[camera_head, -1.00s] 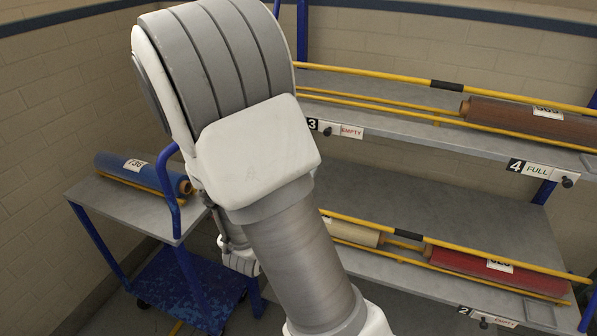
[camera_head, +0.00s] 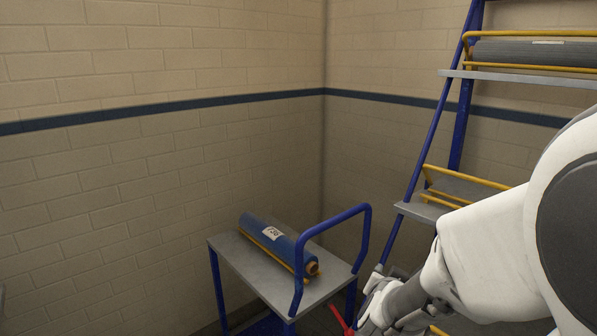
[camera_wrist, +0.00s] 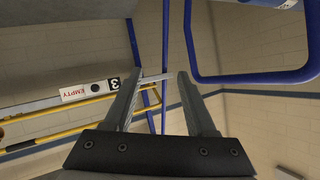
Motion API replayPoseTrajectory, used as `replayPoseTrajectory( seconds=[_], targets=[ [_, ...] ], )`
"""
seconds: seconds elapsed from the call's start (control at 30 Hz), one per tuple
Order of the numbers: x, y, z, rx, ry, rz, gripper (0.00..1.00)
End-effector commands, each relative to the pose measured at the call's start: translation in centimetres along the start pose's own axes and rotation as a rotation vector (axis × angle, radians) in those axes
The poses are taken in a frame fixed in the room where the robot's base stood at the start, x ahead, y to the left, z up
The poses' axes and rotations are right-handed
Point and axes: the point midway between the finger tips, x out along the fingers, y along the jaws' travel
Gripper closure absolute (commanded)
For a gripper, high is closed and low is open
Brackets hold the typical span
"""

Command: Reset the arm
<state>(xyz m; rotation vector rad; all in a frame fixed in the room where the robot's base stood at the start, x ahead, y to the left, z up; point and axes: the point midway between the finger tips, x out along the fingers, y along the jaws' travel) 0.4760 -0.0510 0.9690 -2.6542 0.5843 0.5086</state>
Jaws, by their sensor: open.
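My gripper (camera_wrist: 158,92) shows in the wrist view with its two fingers apart and nothing between them. In the head view my white arm comes in from the right edge and reaches down toward the lower middle. The arm's lower end is beside the rack and to the right of the cart; the fingertips are not clear there.
A blue roll (camera_head: 273,243) with a white label lies on the grey-topped cart (camera_head: 232,254), which has a blue handle (camera_head: 362,240). A blue rack post (camera_head: 433,130) and shelf (camera_head: 520,77) holding a grey roll (camera_head: 535,52) stand at the right. Brick walls (camera_head: 150,160) meet behind.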

Motion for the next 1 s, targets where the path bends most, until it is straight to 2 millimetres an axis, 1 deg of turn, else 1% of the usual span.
replayPoseTrajectory(
  seconds=[0.03,0.1,0.17,0.2,0.27,0.3,0.37,0.4,0.47,0.5,0.57,0.6,0.7,0.87,0.9,0.93,1.0],
  targets=[
    [-1.0,-1.1,-0.3,0.003,-0.044,-0.051,0.44],
    [-2.5,-2.4,-0.2,-0.012,-0.116,-0.117,0.44],
    [-3.9,-3.3,-0.1,-0.034,-0.173,-0.167,0.44],
    [-5.0,-3.8,0.0,-0.053,-0.211,-0.198,0.44],
    [-6.7,-4.3,0.2,-0.087,-0.265,-0.238,0.44],
    [-7.9,-4.5,0.3,-0.113,-0.299,-0.26,0.44],
    [-9.7,-4.5,0.6,-0.156,-0.35,-0.287,0.44],
    [-10.9,-4.3,0.7,-0.187,-0.381,-0.301,0.44],
    [-12.8,-3.8,1.0,-0.238,-0.428,-0.311,0.44],
    [-14.1,-3.4,1.1,-0.273,-0.457,-0.315,0.44],
    [-15.9,-2.5,1.4,-0.324,-0.499,-0.31,0.44],
    [-17.1,-1.8,1.6,-0.359,-0.526,-0.302,0.44],
    [-19.8,0.3,1.9,-0.44,-0.585,-0.268,0.44],
    [-23.8,4.2,2.3,-0.547,-0.665,-0.175,0.44],
    [-24.7,4.3,1.2,-0.558,-0.678,-0.161,0.44],
    [-25.1,3.8,0.2,-0.556,-0.68,-0.165,0.44],
    [-25.7,3.3,-1.2,-0.555,-0.681,-0.166,0.44]
  ],
)
